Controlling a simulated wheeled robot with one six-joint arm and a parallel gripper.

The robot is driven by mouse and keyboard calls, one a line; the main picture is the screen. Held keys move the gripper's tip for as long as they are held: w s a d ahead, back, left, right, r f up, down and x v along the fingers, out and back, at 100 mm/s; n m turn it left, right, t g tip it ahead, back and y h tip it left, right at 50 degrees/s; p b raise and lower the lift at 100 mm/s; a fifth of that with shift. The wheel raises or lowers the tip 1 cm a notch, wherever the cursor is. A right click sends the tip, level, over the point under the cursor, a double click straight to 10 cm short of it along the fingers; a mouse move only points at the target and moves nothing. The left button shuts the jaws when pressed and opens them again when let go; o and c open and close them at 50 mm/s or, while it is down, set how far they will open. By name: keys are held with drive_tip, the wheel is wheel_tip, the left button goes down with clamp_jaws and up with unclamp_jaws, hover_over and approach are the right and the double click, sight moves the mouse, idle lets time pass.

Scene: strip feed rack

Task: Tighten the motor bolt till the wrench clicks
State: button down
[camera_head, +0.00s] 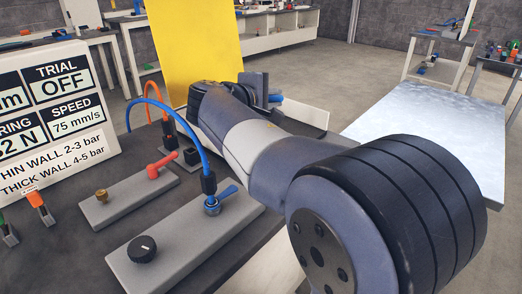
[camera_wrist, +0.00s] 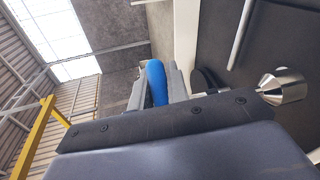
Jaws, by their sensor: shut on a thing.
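My gripper (camera_wrist: 154,92) shows in the wrist view with its grey fingers shut on a rounded blue handle (camera_wrist: 157,76). The handle looks like the wrench's, but its head is not clearly seen. A shiny silver tapered metal piece (camera_wrist: 283,87) is to the right of the fingers, beside a dark rounded part. I cannot tell whether it is part of the wrench or of the machine. In the head view my arm reaches toward the yellow panel and hides most of my gripper. The motor bolt cannot be made out in either view.
A yellow panel (camera_head: 193,55) stands behind my arm. In front are grey valve plates with a red lever (camera_head: 162,166), a blue lever (camera_head: 221,199) and a black knob (camera_head: 142,249). Blue and orange hoses arch above them. A sign (camera_head: 55,112) is at left; a bare metal-topped table (camera_head: 432,130) is at right.

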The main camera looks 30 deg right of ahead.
drive_tip(key=shift+f+b, duration=1.3)
drive_tip(key=shift+f, duration=0.35)
drive_tip(key=shift+r, duration=0.1)
drive_tip(key=shift+r+p, duration=0.95)
drive_tip(key=shift+r, duration=0.05)
drive_tip(key=shift+b, duration=0.4)
drive_tip(key=shift+s+r+m+t+h+b, duration=0.15)
drive_tip(key=shift+m+t+h+b, duration=0.3)
drive_tip(key=shift+b, duration=1.75)
drive_tip(key=shift+w+r+m+t+h+b, duration=0.2)
drive_tip(key=shift+t+h+b, duration=0.4)
drive_tip(key=shift+b, duration=1.6)
drive_tip(key=shift+f, duration=0.2)
drive_tip(key=shift+r+b, duration=0.2)
drive_tip(key=shift+b, duration=0.15)
